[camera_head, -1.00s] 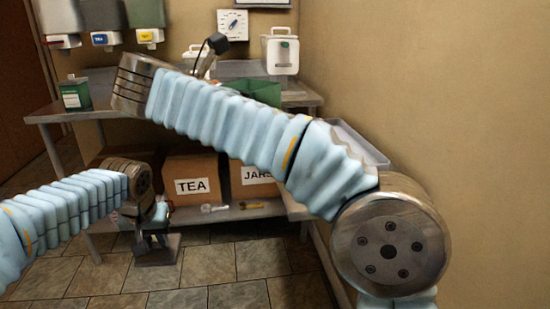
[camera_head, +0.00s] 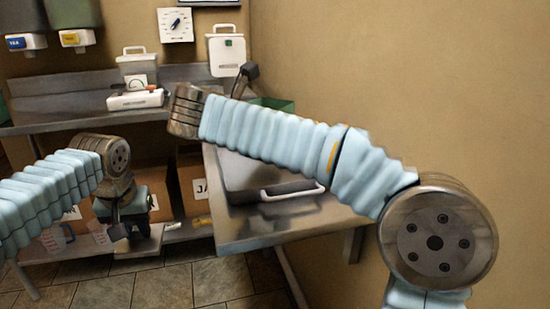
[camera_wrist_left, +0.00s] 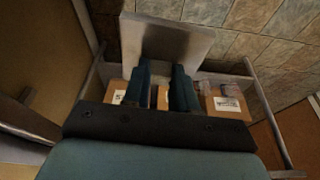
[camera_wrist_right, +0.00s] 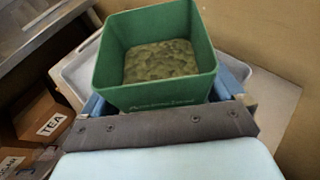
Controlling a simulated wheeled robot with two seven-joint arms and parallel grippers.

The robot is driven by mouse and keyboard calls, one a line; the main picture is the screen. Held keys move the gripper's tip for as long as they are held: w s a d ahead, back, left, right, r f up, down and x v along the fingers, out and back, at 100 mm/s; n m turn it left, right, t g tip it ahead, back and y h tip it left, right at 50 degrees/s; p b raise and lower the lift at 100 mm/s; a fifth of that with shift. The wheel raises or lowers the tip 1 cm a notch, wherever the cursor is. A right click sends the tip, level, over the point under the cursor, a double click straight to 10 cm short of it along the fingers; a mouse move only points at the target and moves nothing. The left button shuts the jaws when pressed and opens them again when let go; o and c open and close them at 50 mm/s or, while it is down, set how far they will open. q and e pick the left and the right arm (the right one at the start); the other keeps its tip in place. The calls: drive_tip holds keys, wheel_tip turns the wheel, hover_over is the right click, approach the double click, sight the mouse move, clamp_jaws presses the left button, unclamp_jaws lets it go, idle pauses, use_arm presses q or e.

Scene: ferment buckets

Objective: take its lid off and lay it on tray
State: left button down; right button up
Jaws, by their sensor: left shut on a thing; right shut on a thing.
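A flat, square grey metal plate, which looks like the lid (camera_wrist_left: 165,35), is gripped between the fingers of my left gripper (camera_wrist_left: 163,72). In the head view my left gripper (camera_head: 128,222) hangs low at left with the lid (camera_head: 140,243) below it. The open green tin (camera_wrist_right: 155,95), filled with greenish leafy contents, is held upright by my right gripper (camera_wrist_right: 168,92). In the head view my right arm hides most of the tin (camera_head: 277,103). A grey tray (camera_wrist_right: 278,92) shows behind the tin; in the head view the tray (camera_head: 258,170) is partly hidden by my right arm.
The tray lies on a metal side table (camera_head: 228,228) against the right wall. At the back, a counter (camera_head: 75,121) carries a scale (camera_head: 135,100) and a white lidded bucket (camera_head: 227,55). Boxes and measuring jugs (camera_head: 57,238) stand on the shelf below.

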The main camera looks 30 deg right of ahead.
drive_tip(key=shift+d+f, duration=0.75)
drive_tip(key=shift+f, duration=0.15)
drive_tip(key=f, duration=0.1)
drive_tip(key=d+f+b, duration=0.1)
drive_tip(key=f, duration=0.1)
drive_tip(key=shift+f, duration=0.5)
drive_tip(key=shift+f, duration=0.1)
drive_tip(key=o, duration=1.3)
drive_tip(key=shift+a, duration=0.1)
